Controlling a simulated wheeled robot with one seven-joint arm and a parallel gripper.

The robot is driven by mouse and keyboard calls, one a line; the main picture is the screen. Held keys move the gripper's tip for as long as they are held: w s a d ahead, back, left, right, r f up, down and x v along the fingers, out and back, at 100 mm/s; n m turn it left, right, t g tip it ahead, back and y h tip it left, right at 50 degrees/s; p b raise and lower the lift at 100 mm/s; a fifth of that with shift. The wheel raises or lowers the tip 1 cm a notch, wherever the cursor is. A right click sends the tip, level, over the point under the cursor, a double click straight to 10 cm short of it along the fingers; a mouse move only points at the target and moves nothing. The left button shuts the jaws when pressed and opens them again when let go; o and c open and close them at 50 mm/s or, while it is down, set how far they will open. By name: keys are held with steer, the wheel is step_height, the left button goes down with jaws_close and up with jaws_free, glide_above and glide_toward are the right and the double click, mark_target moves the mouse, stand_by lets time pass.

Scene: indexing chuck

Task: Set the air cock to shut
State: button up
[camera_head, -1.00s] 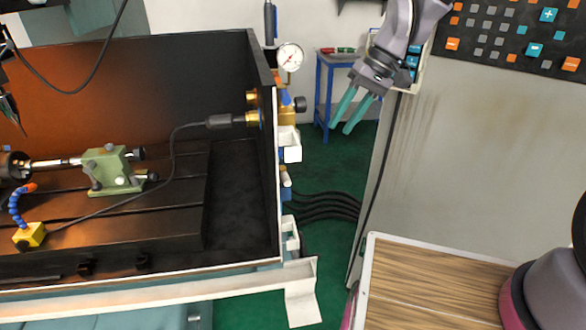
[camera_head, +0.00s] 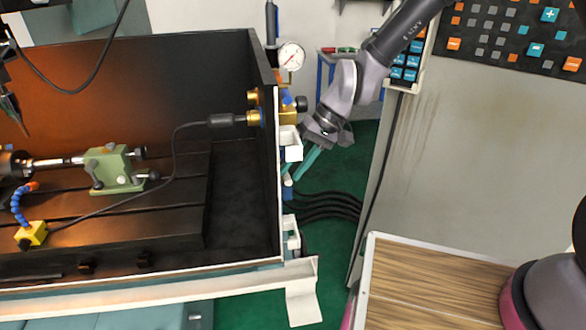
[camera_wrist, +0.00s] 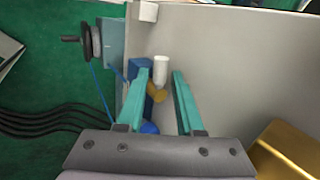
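My gripper (camera_head: 294,172) is open, its teal fingers pointing down and left beside the outer right wall of the machine. In the wrist view the fingers (camera_wrist: 161,76) are apart. Between them show a blue fitting (camera_wrist: 136,68), a brass piece (camera_wrist: 157,93) and a white cylinder (camera_wrist: 161,68); a rounded blue part (camera_wrist: 149,128) lies nearer. These look like the air cock's parts, but I cannot tell which is its lever or how it is set. In the head view a blue and white fitting (camera_head: 287,188) shows just below the fingertips. I cannot see contact.
A pressure gauge (camera_head: 291,57) and brass fittings (camera_head: 288,115) stand above on the same wall. White brackets (camera_head: 291,143) stick out near my gripper. Black hoses (camera_head: 325,205) run to the right over the green floor. A grey cabinet (camera_head: 470,160) stands at right.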

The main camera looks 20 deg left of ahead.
steer(key=shift+a+f, duration=0.1)
steer(key=shift+f, duration=0.1)
jaws_close()
steer(key=shift+s+a+m+t, duration=0.15)
steer(key=shift+s+m+t, duration=0.15)
steer(key=shift+m, duration=0.3)
steer(key=shift+w, duration=0.1)
jaws_free()
